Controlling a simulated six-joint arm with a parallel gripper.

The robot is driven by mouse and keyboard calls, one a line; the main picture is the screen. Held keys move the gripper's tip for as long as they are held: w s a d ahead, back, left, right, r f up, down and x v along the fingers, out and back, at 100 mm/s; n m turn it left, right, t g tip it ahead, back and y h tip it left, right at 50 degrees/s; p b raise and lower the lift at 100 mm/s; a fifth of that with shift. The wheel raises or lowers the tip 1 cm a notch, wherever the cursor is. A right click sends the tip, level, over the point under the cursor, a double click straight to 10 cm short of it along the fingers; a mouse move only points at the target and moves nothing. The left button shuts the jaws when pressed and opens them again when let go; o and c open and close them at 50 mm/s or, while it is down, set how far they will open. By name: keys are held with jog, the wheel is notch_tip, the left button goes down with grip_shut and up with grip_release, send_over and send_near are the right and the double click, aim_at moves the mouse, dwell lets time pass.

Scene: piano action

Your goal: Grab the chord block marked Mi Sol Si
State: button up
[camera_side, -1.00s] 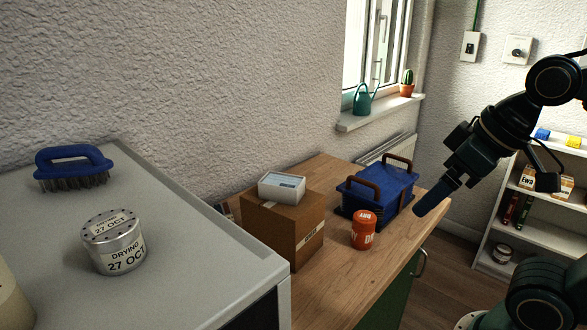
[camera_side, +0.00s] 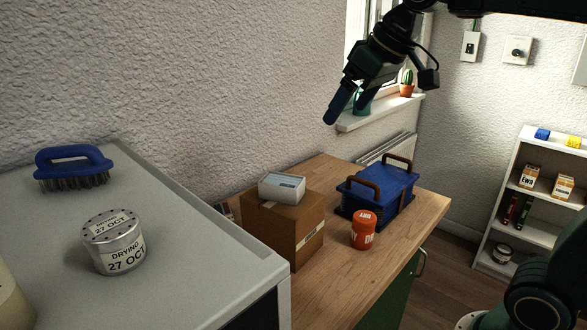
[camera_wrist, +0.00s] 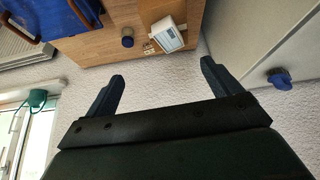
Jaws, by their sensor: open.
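No marking reading Mi Sol Si is legible in either view. A small pale piece with dark marks (camera_wrist: 150,47) lies beside the white box in the wrist view; I cannot tell whether it is the chord block. In the side view something small (camera_side: 226,210) is mostly hidden behind the cardboard box. My gripper (camera_side: 343,113) is open and empty, high above the back of the wooden counter, in front of the window. In the wrist view the fingers (camera_wrist: 163,72) are spread, with wall between them.
A cardboard box (camera_side: 270,228) carries a white box (camera_side: 282,187). A grey cabinet (camera_side: 185,255) holds a tin (camera_side: 115,243) and a blue brush (camera_side: 73,167). A dark blue round object (camera_wrist: 128,41) shows in the wrist view.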

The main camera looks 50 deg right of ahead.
jog(key=w+d+f, duration=0.2)
jog(key=w, duration=0.7)
jog(key=w+d+f+n, duration=0.1)
jog(key=w+d+f, duration=0.15)
jog(key=w, duration=0.65)
jog(key=w+d+f, duration=0.2)
jog(key=w+f, duration=0.1)
jog(key=w, duration=0.6)
notch_tip(320, 180, down, 16)
jog(key=shift+y, duration=0.4)
jog(key=shift+a, duration=0.1)
jog(key=shift+x, duration=4.25)
jog(key=shift+w, duration=0.2)
jog(key=shift+x, duration=2.5)
jog(key=shift+w+r, duration=0.1)
jog(key=shift+w, duration=0.05)
